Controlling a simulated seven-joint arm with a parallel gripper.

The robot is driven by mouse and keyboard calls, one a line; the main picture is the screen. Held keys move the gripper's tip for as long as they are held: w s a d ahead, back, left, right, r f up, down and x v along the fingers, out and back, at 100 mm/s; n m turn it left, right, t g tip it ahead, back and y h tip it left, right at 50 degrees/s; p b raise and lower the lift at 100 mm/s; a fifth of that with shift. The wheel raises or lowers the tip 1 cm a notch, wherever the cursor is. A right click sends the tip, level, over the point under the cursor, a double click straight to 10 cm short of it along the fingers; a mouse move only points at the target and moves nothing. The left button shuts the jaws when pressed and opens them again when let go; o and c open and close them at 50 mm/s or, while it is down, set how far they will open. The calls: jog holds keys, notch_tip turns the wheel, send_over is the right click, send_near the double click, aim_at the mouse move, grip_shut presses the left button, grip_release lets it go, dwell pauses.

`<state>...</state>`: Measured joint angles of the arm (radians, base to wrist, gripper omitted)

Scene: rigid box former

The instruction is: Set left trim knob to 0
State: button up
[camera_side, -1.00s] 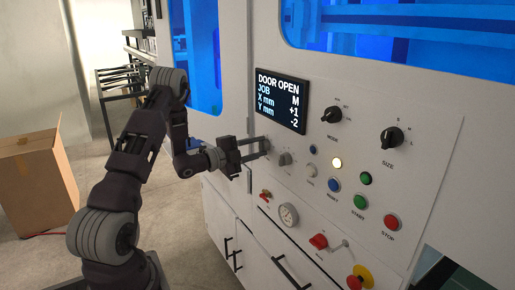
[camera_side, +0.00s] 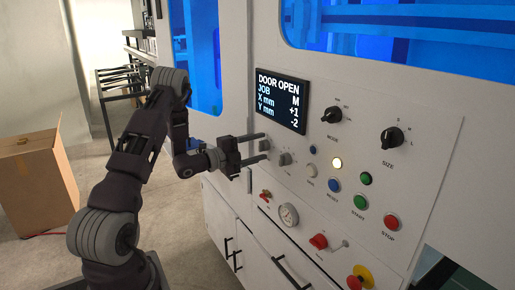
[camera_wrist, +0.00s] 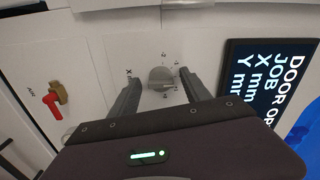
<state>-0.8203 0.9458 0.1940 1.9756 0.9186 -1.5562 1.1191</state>
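The left trim knob (camera_side: 264,146) is a small grey knob on the white panel, left of a second grey trim knob (camera_side: 285,158). In the wrist view the left knob (camera_wrist: 161,79) sits between my fingertips, with an X label beside it and small scale marks around it. My gripper (camera_side: 264,147) is open, one finger on each side of the knob, with gaps showing in the wrist view (camera_wrist: 158,88). The display (camera_side: 281,100) reads DOOR OPEN, JOB M, X mm +1, Y mm -2. The knob's exact pointer direction is too small to tell.
Below are a red-handled valve (camera_side: 265,196), also in the wrist view (camera_wrist: 53,103), and a gauge (camera_side: 288,214). A cardboard box (camera_side: 40,180) stands far left.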

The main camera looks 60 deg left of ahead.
jog(key=shift+s, duration=0.1)
jog(key=s, duration=0.7)
jog(key=shift+w, duration=0.1)
